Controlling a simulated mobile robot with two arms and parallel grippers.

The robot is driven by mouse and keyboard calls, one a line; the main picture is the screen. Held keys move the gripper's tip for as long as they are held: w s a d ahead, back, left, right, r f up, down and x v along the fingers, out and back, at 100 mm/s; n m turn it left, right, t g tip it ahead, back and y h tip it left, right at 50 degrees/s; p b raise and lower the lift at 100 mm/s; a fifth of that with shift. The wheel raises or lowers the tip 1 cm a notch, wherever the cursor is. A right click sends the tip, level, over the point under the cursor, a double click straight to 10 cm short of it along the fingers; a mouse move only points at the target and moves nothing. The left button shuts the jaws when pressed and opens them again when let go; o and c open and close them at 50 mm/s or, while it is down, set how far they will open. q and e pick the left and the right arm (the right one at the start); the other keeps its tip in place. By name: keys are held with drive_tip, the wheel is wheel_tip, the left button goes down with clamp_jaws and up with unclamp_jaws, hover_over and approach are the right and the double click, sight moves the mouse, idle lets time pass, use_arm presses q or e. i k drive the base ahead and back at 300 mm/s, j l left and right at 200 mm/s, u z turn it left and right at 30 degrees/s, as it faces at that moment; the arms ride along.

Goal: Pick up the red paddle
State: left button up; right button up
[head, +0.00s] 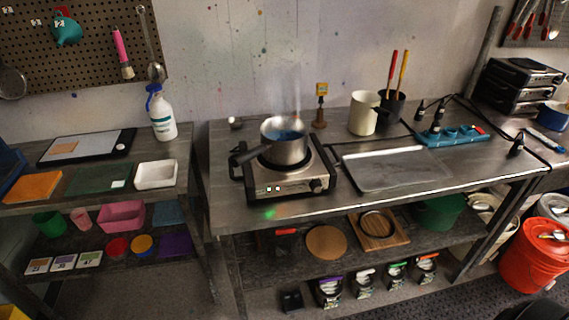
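A red stick-like handle (392,68), which looks like the red paddle, stands upright in a black cup (394,107) at the back of the metal table. Its lower end is hidden inside the cup. A yellow handle (402,72) stands beside it in the same cup, leaning slightly right. Neither of my grippers is in view.
A cream jug (363,113) stands just left of the black cup. A steel pot (284,140) with blue liquid sits steaming on a hot plate (262,182). A flat metal tray (390,168) lies in front. A blue power strip (452,135) with cables is to the right.

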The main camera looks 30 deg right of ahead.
sight(394, 62)
drive_tip(key=z, duration=1.45)
drive_tip(key=l, duration=0.1)
